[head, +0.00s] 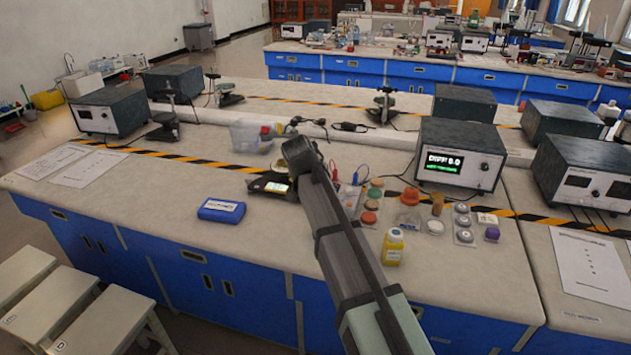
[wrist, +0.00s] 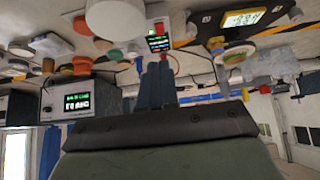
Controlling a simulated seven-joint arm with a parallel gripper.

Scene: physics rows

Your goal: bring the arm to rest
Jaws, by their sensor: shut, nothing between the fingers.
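My arm reaches from the lower right up over the bench (head: 130,215) in the head view. Its far end is near the middle of the bench, above the black device with a small lit display (head: 277,187). The gripper's fingers are hidden from the head view. In the wrist view my gripper (wrist: 155,80) shows its two dark fingers side by side, shut, with nothing seen between them. The wrist view looks upside down. The fingers appear apart from the objects around them, though the exact gap is hard to tell.
A blue case (head: 221,210) lies left of my arm. A yellow bottle (head: 393,247), several jars and lids, and a meter box with a green display (head: 459,158) stand right of it. A clear bin (head: 252,135) is behind. The bench's left front is mostly clear.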

